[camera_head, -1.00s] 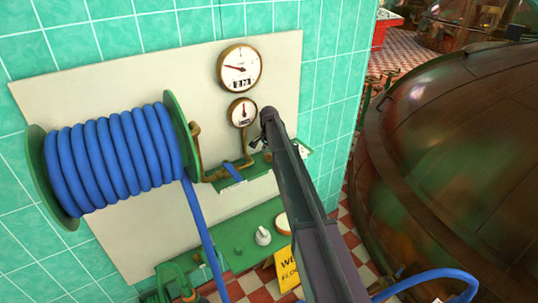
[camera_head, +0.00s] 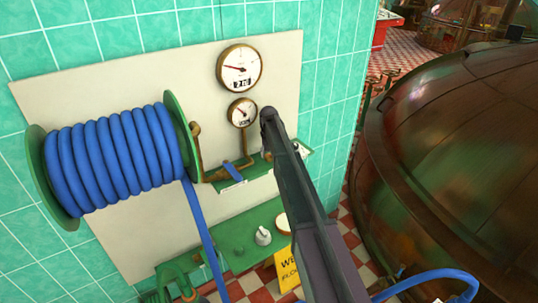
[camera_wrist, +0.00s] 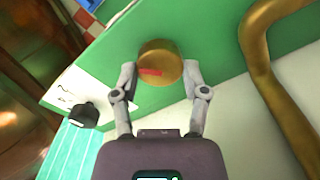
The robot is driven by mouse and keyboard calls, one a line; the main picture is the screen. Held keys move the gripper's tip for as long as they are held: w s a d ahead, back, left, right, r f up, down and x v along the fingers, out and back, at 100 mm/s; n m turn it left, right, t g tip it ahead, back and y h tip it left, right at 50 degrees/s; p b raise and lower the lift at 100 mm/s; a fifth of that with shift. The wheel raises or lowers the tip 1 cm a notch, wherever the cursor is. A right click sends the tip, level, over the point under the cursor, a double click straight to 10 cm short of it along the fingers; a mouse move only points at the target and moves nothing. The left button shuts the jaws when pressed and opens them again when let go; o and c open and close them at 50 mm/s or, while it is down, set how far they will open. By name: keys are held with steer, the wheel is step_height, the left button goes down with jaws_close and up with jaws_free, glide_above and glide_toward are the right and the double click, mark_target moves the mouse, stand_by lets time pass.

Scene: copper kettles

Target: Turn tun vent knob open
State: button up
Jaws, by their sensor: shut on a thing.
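The brass knob (camera_wrist: 158,55) with a red mark on its face sits on a green panel in the wrist view. The two grey fingers of my gripper (camera_wrist: 160,78) are on either side of it, shut on it. The red mark lies nearly level across the knob, with a slight tilt. In the head view my dark arm reaches up to the wall panel and hides the knob and most of my gripper.
An upper gauge (camera_head: 239,68) and a lower gauge (camera_head: 242,112) hang on the pale wall board (camera_head: 200,80). A brass pipe (camera_wrist: 262,60) runs close right of the knob. A black knob (camera_wrist: 82,115) is at left. A blue hose reel (camera_head: 110,155) and a copper vessel (camera_head: 450,170) flank my arm.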

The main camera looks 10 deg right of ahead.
steer(key=shift+a+n, duration=0.1)
steer(key=shift+n, duration=1.8)
steer(key=o, duration=1.1)
steer(key=shift+o, duration=0.2)
steer(key=shift+m, duration=0.3)
